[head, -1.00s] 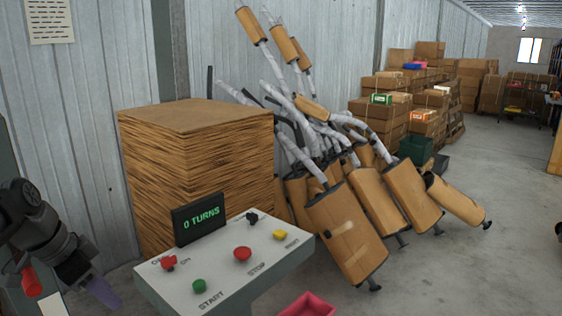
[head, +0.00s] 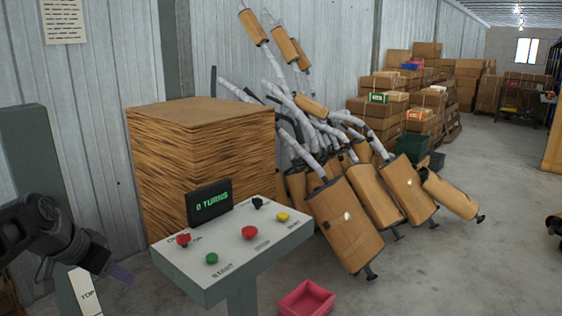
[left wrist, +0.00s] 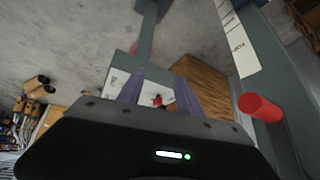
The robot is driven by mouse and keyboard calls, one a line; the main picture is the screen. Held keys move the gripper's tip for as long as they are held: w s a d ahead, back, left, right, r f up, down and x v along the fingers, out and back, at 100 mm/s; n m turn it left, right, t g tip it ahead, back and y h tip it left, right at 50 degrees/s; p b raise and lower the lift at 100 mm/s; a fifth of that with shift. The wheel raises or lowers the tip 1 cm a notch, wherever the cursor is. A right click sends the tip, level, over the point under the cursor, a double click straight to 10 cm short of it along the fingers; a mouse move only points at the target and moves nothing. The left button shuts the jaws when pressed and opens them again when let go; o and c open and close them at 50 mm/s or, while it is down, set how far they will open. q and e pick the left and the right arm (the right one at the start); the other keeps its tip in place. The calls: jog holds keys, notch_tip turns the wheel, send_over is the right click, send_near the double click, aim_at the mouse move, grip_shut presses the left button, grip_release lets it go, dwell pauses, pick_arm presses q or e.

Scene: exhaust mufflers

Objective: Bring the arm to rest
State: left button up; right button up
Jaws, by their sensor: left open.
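My left arm comes in at the lower left of the head view, with my left gripper (head: 120,276) over the floor left of the control desk (head: 205,270). The gripper is empty and touches nothing that I can see. In the left wrist view its two purple fingers (left wrist: 160,92) stand apart. The desk shows between and beyond them. The desk carries a display (head: 209,202) reading "0 TURNS", a green button (head: 212,258), red buttons, a yellow button (head: 283,217) and a dark knob (head: 257,203). My right gripper does not show.
A red cylinder (left wrist: 260,108) on a grey post stands close right of the gripper in the left wrist view. A cardboard stack (head: 200,165) stands behind the desk. Mufflers (head: 345,225) lean beside it. A pink bin (head: 307,299) is on the floor. Open floor lies to the right.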

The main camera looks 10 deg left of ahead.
pick_arm(q)
jog(key=w+d+f+n, duration=0.1)
jog(key=w+d+f, duration=0.15)
jog(key=f, duration=0.25)
jog(key=w+d+f+n, duration=0.2)
jog(key=w+f, duration=0.1)
jog(key=f, duration=0.2)
jog(key=s+d+f+n, duration=0.1)
jog(key=d+f, duration=0.4)
jog(key=f, duration=0.3)
jog(key=d+f+n, duration=0.1)
jog(key=d+f, duration=0.5)
jog(key=f, duration=0.3)
jog(key=s+d+f+g+h, duration=0.1)
jog(key=s+d+f+g, duration=0.1)
jog(key=s+d+f, duration=0.4)
jog(key=s+d+f+g+h, duration=0.1)
jog(key=s+d+f, duration=0.5)
jog(key=s, duration=0.7)
jog(key=s+d+f+g+h, duration=0.1)
jog(key=s+d+f+g, duration=0.1)
jog(key=s+d+f, duration=0.4)
jog(key=s+f, duration=0.2)
jog(key=s, duration=0.1)
jog(key=shift+s+g, duration=0.15)
jog(key=shift+g, duration=0.25)
